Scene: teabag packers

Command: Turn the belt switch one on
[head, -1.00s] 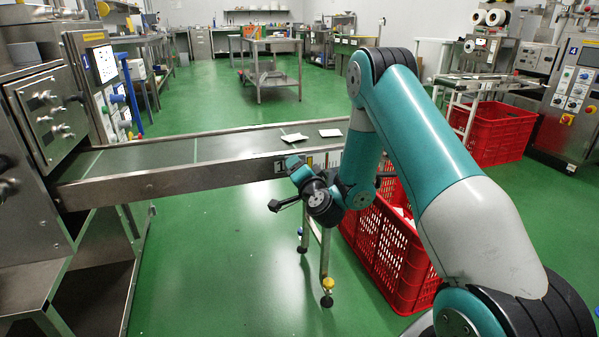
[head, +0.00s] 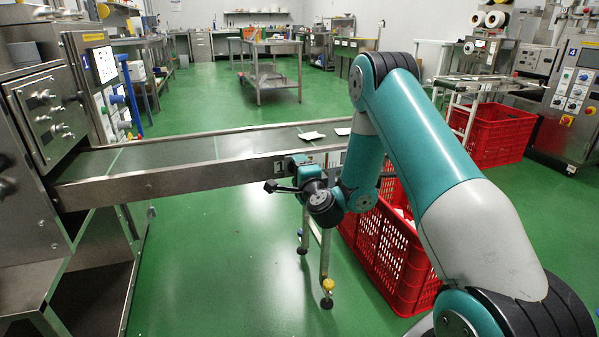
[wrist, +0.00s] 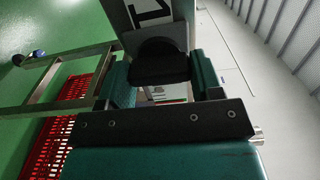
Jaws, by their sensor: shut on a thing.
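My gripper (head: 298,163) is at the front side of the conveyor, just below the belt's edge. In the wrist view its two teal fingers (wrist: 160,68) stand on either side of a black knob (wrist: 160,62), shut on it. The mark shows tilted. In the head view my wrist hides the switch. The conveyor belt (head: 180,150) carries white packets (head: 311,135) near my arm.
A red crate (head: 385,250) stands on the floor under my arm, right of the conveyor's leg (head: 325,255). A steel machine (head: 40,110) with knobs stands at the left end of the belt.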

